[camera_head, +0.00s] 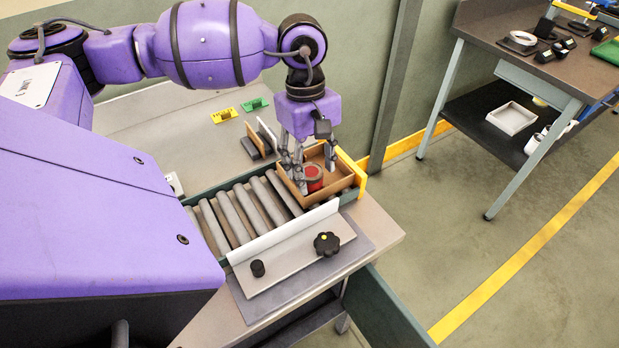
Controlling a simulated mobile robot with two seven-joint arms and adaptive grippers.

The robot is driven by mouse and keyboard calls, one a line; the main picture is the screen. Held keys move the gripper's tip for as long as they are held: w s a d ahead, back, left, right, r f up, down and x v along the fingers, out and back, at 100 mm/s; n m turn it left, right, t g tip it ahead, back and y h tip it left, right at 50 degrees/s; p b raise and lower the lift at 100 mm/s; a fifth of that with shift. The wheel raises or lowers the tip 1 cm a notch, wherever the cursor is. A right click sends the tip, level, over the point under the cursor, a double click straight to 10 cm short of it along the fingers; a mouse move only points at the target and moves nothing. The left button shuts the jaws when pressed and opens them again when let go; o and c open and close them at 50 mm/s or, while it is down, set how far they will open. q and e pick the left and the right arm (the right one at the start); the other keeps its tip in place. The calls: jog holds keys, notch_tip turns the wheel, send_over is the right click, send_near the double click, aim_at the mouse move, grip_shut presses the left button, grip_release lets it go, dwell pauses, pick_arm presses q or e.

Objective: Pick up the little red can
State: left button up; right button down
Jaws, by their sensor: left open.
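The little red can (314,173) stands in a shallow brown wooden tray (327,194) at the end of the roller track. My left gripper (309,172) reaches down into the tray from above, its fingers pointing down. It is open, with its fingers at the can, one on the left and one on the far right side. Part of the can is hidden behind the fingers; whether they touch it I cannot tell. My right gripper is not in view.
Grey rollers (235,217) run left of the tray. A yellow end stop (351,172) borders its right. A plate with a black knob (326,244) lies in front. A workbench (520,60) stands at the back right, with clear floor between.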

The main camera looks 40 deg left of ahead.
pick_arm(q)
jog(key=c, duration=1.3)
